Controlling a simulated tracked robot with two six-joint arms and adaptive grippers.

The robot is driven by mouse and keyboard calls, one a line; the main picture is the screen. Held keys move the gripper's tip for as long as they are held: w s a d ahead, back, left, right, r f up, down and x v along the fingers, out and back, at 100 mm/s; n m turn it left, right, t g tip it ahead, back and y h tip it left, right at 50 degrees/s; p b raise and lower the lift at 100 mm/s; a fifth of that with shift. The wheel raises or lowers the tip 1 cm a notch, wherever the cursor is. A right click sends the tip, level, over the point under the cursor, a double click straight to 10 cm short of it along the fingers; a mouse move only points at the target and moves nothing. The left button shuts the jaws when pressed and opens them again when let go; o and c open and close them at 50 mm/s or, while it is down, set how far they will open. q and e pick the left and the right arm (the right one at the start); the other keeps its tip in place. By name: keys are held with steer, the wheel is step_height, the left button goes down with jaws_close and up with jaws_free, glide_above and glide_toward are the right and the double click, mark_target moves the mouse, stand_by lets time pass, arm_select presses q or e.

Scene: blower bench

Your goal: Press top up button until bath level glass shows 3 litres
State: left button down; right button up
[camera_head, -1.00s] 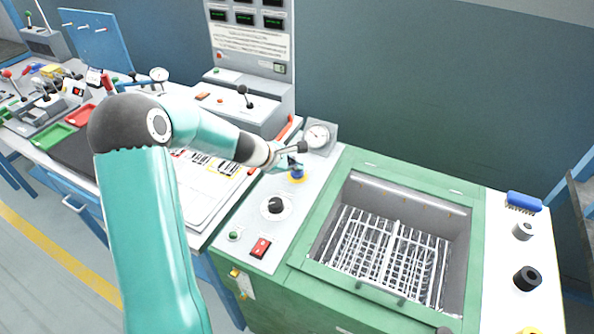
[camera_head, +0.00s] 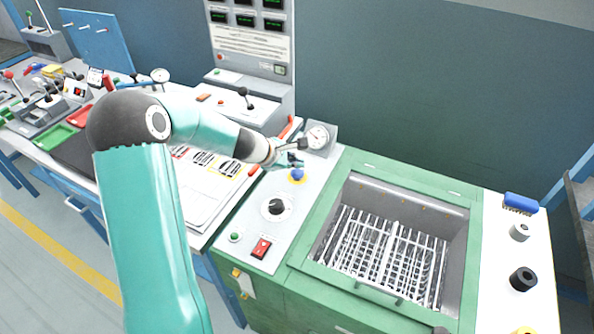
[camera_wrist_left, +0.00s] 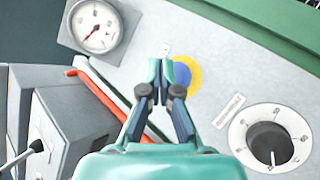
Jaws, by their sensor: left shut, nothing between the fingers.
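The blue push button (camera_head: 296,175) sits on a yellow ring on the light panel left of the bath. In the left wrist view the button (camera_wrist_left: 182,76) is partly hidden behind the fingertips. My left gripper (camera_head: 296,160) is shut and empty, just behind the button in the head view; its fingertips (camera_wrist_left: 160,72) overlap the button's left side in the wrist view. I cannot tell whether they touch it. A round dial (camera_head: 318,136) with a red needle stands behind; it also shows in the wrist view (camera_wrist_left: 95,26). I cannot identify a level glass or read 3 litres.
A black rotary knob (camera_head: 276,207), a green button (camera_head: 235,237) and a red switch (camera_head: 261,247) lie nearer on the panel. The green-rimmed bath (camera_head: 462,197) holds a wire rack (camera_head: 380,250). An orange-red handle (camera_wrist_left: 104,96) lies close left of the gripper.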

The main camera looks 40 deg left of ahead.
mark_target(294, 172)
arm_select(q)
steer(key=shift+r+p, duration=1.95)
steer(key=shift+r, duration=0.5)
steer(key=shift+f+n, duration=0.1)
steer(key=shift+n, duration=0.2)
steer(key=n, duration=0.5)
steer(key=shift+a+n, duration=0.2)
steer(key=shift+n, duration=0.1)
steer(key=shift+s+n, duration=0.1)
steer(key=shift+n, duration=1)
steer(key=n, duration=0.4)
steer(key=shift+a+y, duration=0.15)
steer(key=shift+y, duration=0.25)
steer(key=r+n, duration=0.1)
steer(key=n, duration=0.1)
steer(key=r+n+p, duration=0.1)
steer(key=n, duration=0.1)
steer(key=r+n+p, duration=0.1)
steer(key=n, duration=0.1)
steer(key=shift+d+r+n, duration=0.3)
steer(key=shift+r+n, duration=0.1)
